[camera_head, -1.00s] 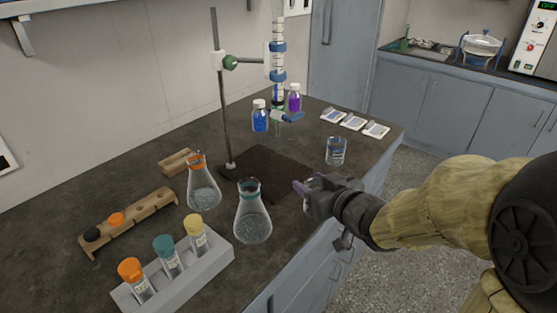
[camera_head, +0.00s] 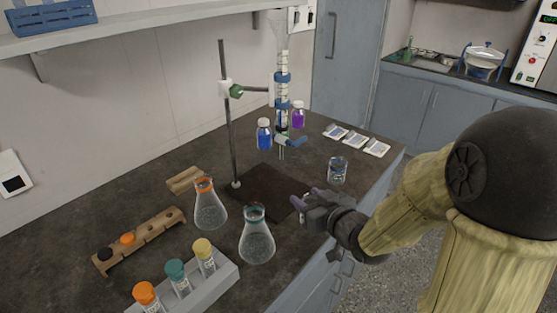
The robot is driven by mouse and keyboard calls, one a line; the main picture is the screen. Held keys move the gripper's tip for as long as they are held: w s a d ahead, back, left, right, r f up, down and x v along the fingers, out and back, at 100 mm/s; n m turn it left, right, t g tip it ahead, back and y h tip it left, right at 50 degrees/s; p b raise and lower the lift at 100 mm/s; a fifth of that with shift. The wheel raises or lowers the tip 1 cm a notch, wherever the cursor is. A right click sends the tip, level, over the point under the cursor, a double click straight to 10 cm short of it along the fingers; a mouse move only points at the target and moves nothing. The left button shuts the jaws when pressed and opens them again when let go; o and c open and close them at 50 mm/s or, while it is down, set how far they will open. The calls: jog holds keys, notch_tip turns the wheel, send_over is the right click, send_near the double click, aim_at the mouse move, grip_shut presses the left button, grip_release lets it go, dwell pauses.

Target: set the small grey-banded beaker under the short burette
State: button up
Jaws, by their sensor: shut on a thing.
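My gripper (camera_head: 309,199) is low over the bench's front edge, right of the dark square stand base (camera_head: 262,188). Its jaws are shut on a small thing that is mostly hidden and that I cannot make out. A clear glass beaker (camera_head: 338,171) with a bluish-grey band stands upright behind my gripper, apart from it; I cannot tell if it is the small grey-banded one. The burette (camera_head: 282,95), with blue collars and a blue tap, is clamped upright to the stand rod (camera_head: 228,120). Its tip hangs above the back of the base, and no vessel shows under it.
A teal-banded flask (camera_head: 256,240) is left of my gripper, with an orange-banded flask (camera_head: 209,210) beyond it. A blue bottle (camera_head: 264,136) and a purple bottle (camera_head: 298,117) stand near the burette. White trays (camera_head: 355,142) lie at the back right. The base's middle looks clear.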

jog(key=shift+w+a+r+p, duration=0.2)
jog(key=shift+w+p, duration=0.1)
jog(key=shift+p, duration=0.7)
jog(key=w+a+p, duration=0.1)
jog(key=w+p, duration=0.1)
jog(key=w, duration=0.1)
jog(key=w+a+p, duration=0.2)
jog(key=w+p, duration=0.1)
jog(key=w+a+p, duration=0.2)
jog(key=w, duration=0.1)
jog(key=shift+w+a+f, duration=0.15)
jog(key=shift+w+f, duration=0.15)
jog(key=shift+w, duration=0.05)
jog(key=shift+w+a, duration=0.1)
jog(key=shift+w, duration=0.15)
jog(key=w+a, duration=0.1)
jog(key=w+a+p, duration=0.1)
jog(key=w, duration=0.1)
jog(key=shift+r, duration=0.1)
jog(key=shift+d+f, duration=0.1)
jog(key=shift+f, duration=0.75)
